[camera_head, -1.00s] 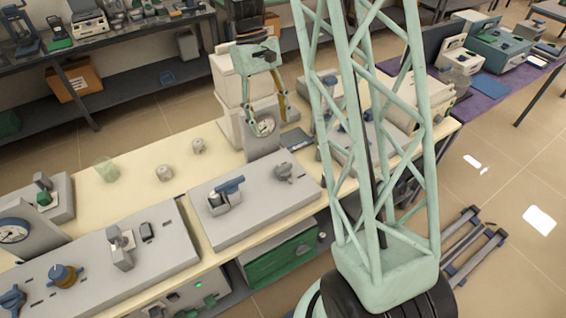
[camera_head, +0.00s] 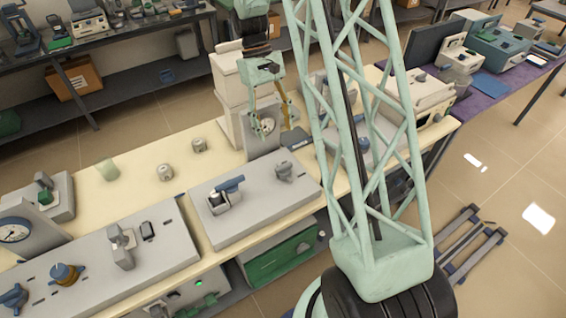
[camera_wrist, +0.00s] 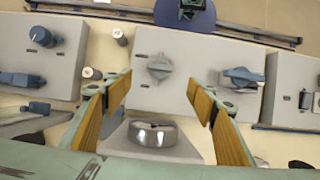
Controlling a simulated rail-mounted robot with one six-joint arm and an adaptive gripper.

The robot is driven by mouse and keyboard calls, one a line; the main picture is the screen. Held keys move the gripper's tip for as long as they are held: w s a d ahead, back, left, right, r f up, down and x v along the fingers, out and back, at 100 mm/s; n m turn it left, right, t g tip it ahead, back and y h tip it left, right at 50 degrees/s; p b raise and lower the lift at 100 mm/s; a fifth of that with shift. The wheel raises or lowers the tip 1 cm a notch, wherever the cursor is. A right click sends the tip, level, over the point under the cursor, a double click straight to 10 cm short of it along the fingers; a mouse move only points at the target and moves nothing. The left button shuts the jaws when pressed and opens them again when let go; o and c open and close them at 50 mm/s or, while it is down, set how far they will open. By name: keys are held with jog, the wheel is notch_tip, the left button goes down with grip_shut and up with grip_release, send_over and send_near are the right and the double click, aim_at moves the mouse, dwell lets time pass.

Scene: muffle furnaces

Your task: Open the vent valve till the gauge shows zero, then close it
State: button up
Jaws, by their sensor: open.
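A grey panel (camera_head: 250,218) on the bench carries a grey knob (camera_head: 284,170) and a blue-handled valve (camera_head: 230,186). A round dial gauge (camera_head: 267,127) stands on a grey housing behind the panel. In the wrist view, the grey knob (camera_wrist: 160,68) lies just beyond my fingertips, the blue-handled valve (camera_wrist: 242,78) is to its right, and the gauge (camera_wrist: 152,135) lies lower between the fingers. The dial reading is not legible. Which control is the vent valve is unlabelled. My gripper (camera_head: 275,129) is open and empty, above the gauge area; its fingers (camera_wrist: 158,90) spread apart, touching nothing visible.
Another panel (camera_head: 170,250) to the left has a blue knob (camera_head: 65,273), a grey-lever valve (camera_head: 121,240) and its own gauge (camera_head: 14,231). My lattice arm link hides equipment on the right.

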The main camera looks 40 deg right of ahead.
aim_at(284, 166)
jog(key=shift+b+x, duration=0.4)
jog(key=shift+x, duration=6.45)
jog(key=shift+w, duration=0.1)
jog(key=shift+c, duration=0.4)
jog(key=c, duration=0.8)
